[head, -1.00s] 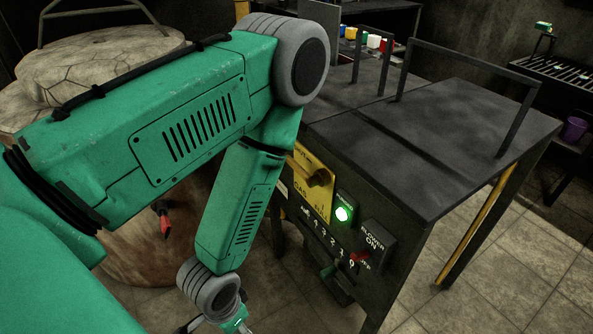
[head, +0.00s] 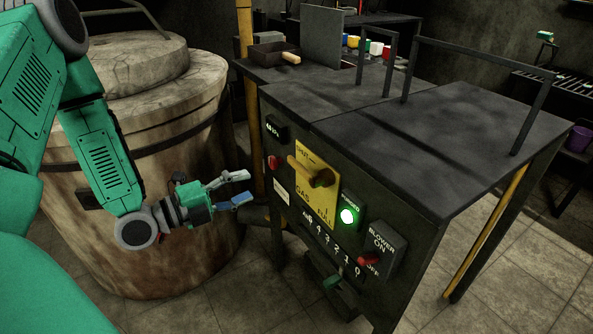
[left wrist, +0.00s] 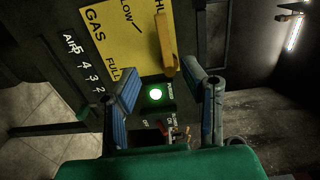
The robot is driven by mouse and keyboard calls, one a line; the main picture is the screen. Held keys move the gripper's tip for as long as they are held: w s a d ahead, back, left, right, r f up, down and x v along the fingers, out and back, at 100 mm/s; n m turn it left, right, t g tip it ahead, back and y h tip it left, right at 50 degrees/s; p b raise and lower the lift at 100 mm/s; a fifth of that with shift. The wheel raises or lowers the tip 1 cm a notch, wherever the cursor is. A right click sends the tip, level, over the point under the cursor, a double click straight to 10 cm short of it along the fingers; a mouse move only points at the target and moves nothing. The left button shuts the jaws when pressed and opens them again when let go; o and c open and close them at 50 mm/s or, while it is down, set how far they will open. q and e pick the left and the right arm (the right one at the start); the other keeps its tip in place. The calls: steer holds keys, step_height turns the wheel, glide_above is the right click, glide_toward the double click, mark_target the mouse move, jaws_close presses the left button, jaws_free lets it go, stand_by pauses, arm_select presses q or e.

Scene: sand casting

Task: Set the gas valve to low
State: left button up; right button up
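The gas valve is a yellow plate (head: 325,210) marked GAS and SHUT on the front of the dark control cabinet, with a yellow-brown lever handle (head: 304,168) standing out from it. In the left wrist view the handle (left wrist: 163,45) lies along the SHUT side of the plate (left wrist: 117,42), away from the LOW and FULL marks. My left gripper (head: 238,188) is open and empty, to the left of the valve and apart from it, its fingers pointing toward the cabinet. In the left wrist view the gripper (left wrist: 167,92) has its fingers spread below the handle. My right gripper is not in view.
A lit green power button (head: 348,216), a blower switch (head: 378,252) with a red lever and an air lever (head: 333,281) sit near the valve. A round furnace (head: 185,215) stands behind my left gripper. Metal rails (head: 480,55) rise from the cabinet top.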

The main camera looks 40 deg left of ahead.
mark_target(294, 167)
arm_select(q)
steer(key=b+x, duration=0.3)
steer(key=x, duration=0.9)
steer(key=shift+w+d, duration=0.1)
steer(key=shift+w+d+r, duration=0.15)
steer(key=shift+w+d, duration=0.15)
steer(key=shift+w, duration=0.35)
jaws_close()
